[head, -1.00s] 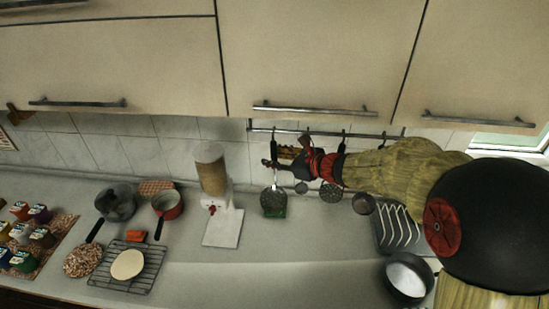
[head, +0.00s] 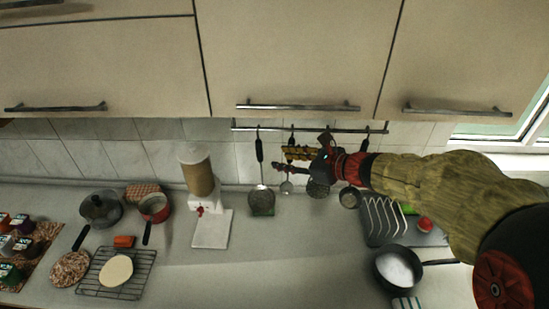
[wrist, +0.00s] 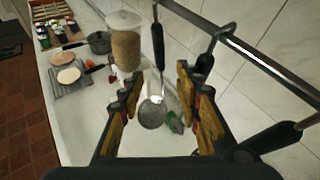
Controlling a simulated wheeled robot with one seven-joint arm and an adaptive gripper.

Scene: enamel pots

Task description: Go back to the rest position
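My gripper (head: 281,160) is at the end of my arm, in front of the wall rail with hanging utensils. In the wrist view its two fingers (wrist: 160,76) stand apart, with nothing held between them. Through the gap I see a hanging skimmer (wrist: 152,112), which seems to be beyond the fingertips. The skimmer also shows in the head view (head: 262,200), just left of and below the gripper. How near the fingers are to the hanging utensils I cannot tell exactly.
The rail (head: 310,128) and a hanging pan (head: 350,198) are close to my arm. Below are a dispenser (head: 197,172), a cooling rack (head: 140,257), a red pot (head: 154,208), a dish rack (head: 384,220) and a black pan (head: 398,266). The middle counter is clear.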

